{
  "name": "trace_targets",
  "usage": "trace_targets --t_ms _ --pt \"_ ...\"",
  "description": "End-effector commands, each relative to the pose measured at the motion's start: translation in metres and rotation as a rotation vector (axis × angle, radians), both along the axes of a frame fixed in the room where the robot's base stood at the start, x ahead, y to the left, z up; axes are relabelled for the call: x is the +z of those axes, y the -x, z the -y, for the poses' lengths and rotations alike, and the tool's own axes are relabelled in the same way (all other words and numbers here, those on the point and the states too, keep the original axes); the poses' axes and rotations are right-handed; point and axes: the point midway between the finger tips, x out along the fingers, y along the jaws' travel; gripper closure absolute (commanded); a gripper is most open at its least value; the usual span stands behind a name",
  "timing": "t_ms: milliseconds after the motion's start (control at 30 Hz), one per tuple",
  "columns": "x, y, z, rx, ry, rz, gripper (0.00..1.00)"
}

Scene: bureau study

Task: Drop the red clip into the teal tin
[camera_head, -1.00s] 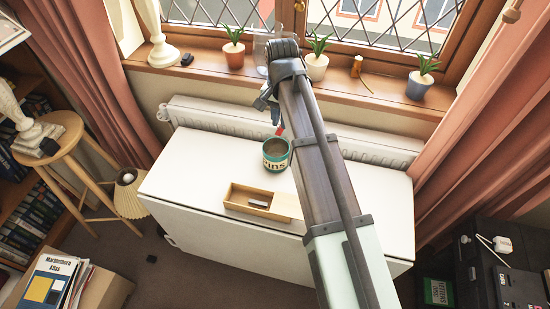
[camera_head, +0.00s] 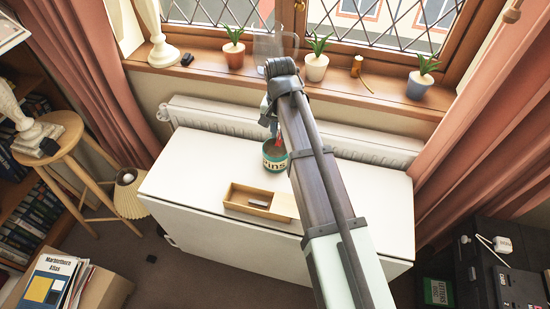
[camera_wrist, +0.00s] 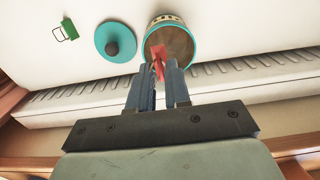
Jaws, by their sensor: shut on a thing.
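The teal tin (camera_head: 272,166) stands open on the white table, with lettering on its side. In the wrist view its teal rim and open inside (camera_wrist: 176,42) lie just beyond my fingertips. My gripper (camera_wrist: 157,68) is shut on the red clip (camera_wrist: 158,55), which sticks out past the fingertips and overlaps the tin's mouth in that view. In the head view my gripper (camera_head: 272,128) is above the tin, its fingers partly hidden by my arm. Whether the clip's end is below the rim, I cannot tell.
A teal lid (camera_wrist: 116,43) with a dark knob lies beside the tin, and a green clip (camera_wrist: 66,31) lies farther off. An open wooden box (camera_head: 237,205) stands near the table's front edge. Radiator (camera_head: 210,118) and potted plants are behind. The table's left part is clear.

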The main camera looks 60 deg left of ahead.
Motion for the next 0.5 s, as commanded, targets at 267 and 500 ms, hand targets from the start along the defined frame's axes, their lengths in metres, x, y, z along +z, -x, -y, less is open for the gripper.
trace_targets --t_ms 267,500 --pt "-0.0098 0.0000 0.0000 0.000 -0.001 0.001 1.00" --pt "-0.0095 0.0000 0.0000 0.000 0.000 0.000 0.74"
